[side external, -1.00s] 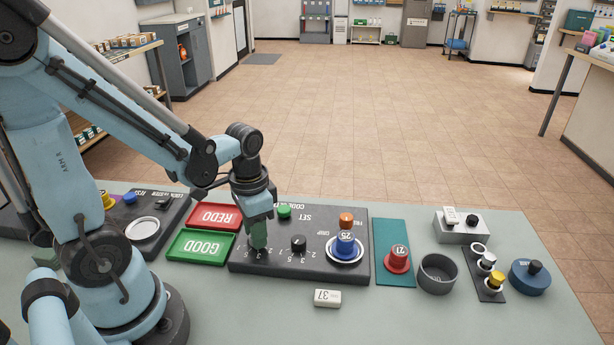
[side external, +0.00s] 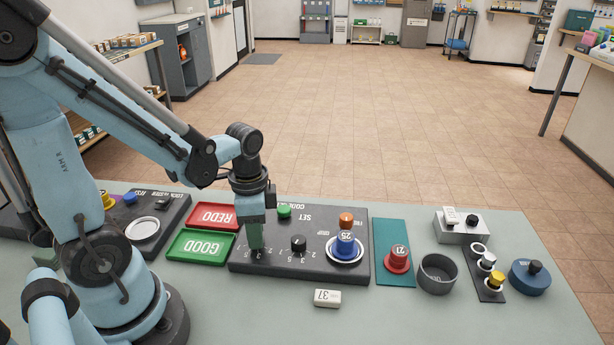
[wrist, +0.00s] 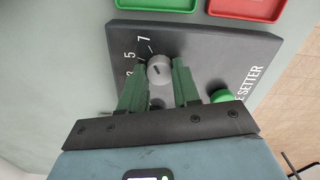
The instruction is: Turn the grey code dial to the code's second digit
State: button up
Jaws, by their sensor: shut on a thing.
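The grey code dial (wrist: 159,71) sits on the dark code setter panel (wrist: 222,50) in the wrist view. It has a dark mark on its top, and the printed digits 5 and 7 show beside it; another digit is partly hidden by a finger. My gripper (wrist: 160,80) is shut on the dial, with one green finger on each side. In the side view my gripper (side external: 256,240) points down at the left part of the panel and hides the dial. A black dial (side external: 298,243) stands to its right, apart from my fingers.
Green GOOD (side external: 200,247) and red REDO (side external: 214,216) trays lie left of the panel. A green button (side external: 284,212), orange button (side external: 346,219) and blue knob (side external: 345,244) stand on the panel. A white tag (side external: 327,298) lies in front of it.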

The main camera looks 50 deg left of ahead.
jog(key=o, duration=1.1)
jog(key=shift+c, duration=0.2)
notch_tip(320, 180, up, 12)
dwell(0.4)
jog(key=w+d+f+n+t, duration=0.1)
jog(key=w+d+n+t, duration=0.3)
jog(key=n+t, duration=0.2)
jog(key=shift+d+f+t, duration=0.15)
jog(key=shift+d+t, duration=0.15)
jog(key=shift+t, duration=0.3)
